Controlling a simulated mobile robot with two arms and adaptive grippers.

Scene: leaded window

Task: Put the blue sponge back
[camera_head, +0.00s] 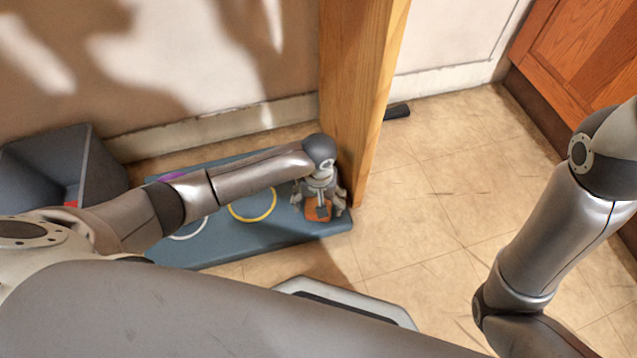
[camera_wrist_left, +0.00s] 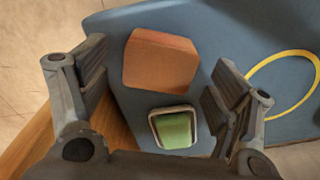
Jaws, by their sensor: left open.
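No blue sponge can be made out in either view. My left gripper (camera_head: 320,200) is open above the right end of a blue-grey board (camera_head: 290,234). In the left wrist view its two fingers (camera_wrist_left: 158,72) stand apart. Between and beyond them, an orange-brown block (camera_wrist_left: 160,61) lies on the board. It also shows in the head view (camera_head: 316,212), partly covered by the gripper. A small green block in a pale frame (camera_wrist_left: 174,129) is nearer the wrist. The gripper appears to hold nothing. My right arm is at the right of the head view, its gripper out of frame.
A yellow ring (camera_head: 252,204) and a white ring (camera_head: 190,229) are on the board. A grey bin (camera_head: 103,170) with something red (camera_head: 71,204) stands left. A wooden post (camera_head: 358,90) rises close behind my left gripper. The floor to the right is mostly clear.

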